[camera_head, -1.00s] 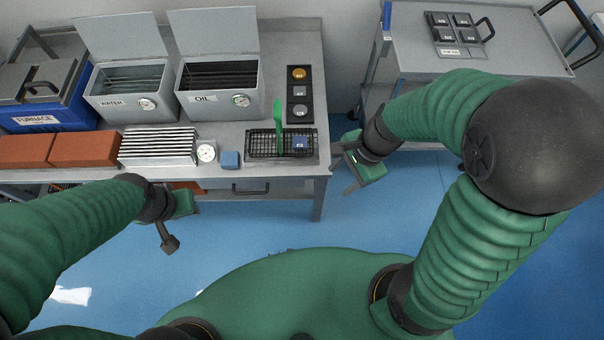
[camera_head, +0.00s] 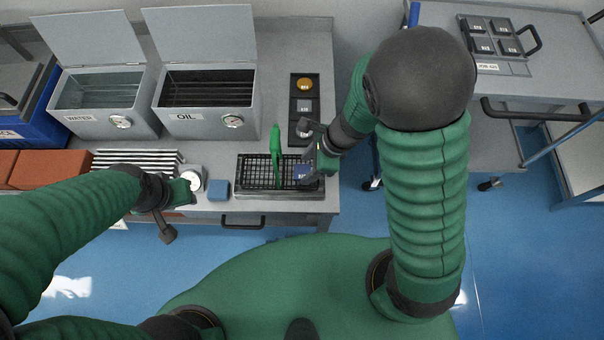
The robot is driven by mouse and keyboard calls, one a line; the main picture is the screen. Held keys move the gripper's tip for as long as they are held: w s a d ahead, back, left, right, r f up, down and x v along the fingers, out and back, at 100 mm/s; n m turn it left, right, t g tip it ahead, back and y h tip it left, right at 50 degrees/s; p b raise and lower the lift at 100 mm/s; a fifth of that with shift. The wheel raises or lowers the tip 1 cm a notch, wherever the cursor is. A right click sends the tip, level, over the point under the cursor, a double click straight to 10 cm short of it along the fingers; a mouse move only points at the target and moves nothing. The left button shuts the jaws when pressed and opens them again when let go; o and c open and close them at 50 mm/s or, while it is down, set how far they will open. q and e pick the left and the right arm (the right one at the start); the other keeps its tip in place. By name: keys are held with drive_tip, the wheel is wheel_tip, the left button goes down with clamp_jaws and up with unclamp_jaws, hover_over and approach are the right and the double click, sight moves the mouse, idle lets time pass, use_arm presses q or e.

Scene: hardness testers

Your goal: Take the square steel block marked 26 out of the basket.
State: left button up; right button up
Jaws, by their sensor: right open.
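The wire basket (camera_head: 246,184) sits on the bench near its front right corner, with a green upright handle (camera_head: 275,142) at its middle. A small dark blue square block (camera_head: 301,172) lies in the right part of the basket. Its marking is too small to read. My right gripper (camera_head: 309,153) is open over the right end of the basket, beside and partly over the block. I cannot tell if a finger touches it. My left gripper (camera_head: 174,212) hangs at the front edge of the bench, left of the basket; its jaw opening is unclear.
A dark holder (camera_head: 293,131) with round and square pieces lies behind the basket. The oil tank (camera_head: 207,107) and water tank (camera_head: 110,108) stand behind. A cart (camera_head: 550,70) stands at right.

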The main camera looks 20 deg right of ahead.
drive_tip(key=shift+x, duration=0.9)
drive_tip(key=shift+d+r, duration=0.1)
drive_tip(key=shift+c, duration=0.2)
clamp_jaws()
drive_tip(key=shift+r, duration=0.1)
